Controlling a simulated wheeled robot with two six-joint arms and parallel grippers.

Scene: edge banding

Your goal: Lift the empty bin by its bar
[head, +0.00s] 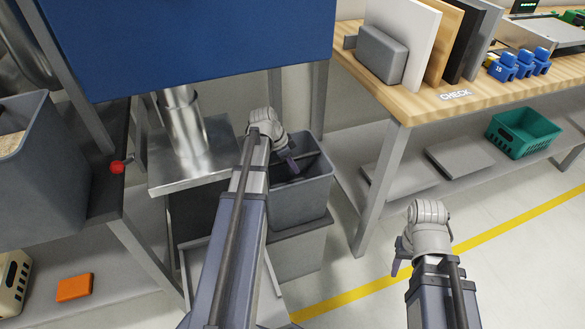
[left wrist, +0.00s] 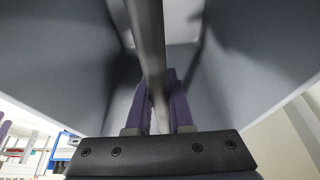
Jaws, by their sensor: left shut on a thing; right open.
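The empty grey bin (head: 312,196) stands upright on a grey stand in the middle of the head view, below the blue machine housing. Its dark bar (head: 308,161) runs across the open top, and the bar also shows in the left wrist view (left wrist: 149,40). My left gripper (head: 292,165) reaches into the bin's mouth and is shut on the bar, with its purple fingers on both sides in the left wrist view (left wrist: 160,108). The bin's inner walls (left wrist: 245,50) look bare. My right gripper (head: 398,262) is open, empty and apart, over the floor.
A second grey bin (head: 45,165) with pale contents stands at the left. A metal pipe and plate (head: 190,150) are close left of the bin. A wooden bench (head: 420,100) with a lower shelf and a green crate (head: 523,133) is at the right. The floor in front is clear.

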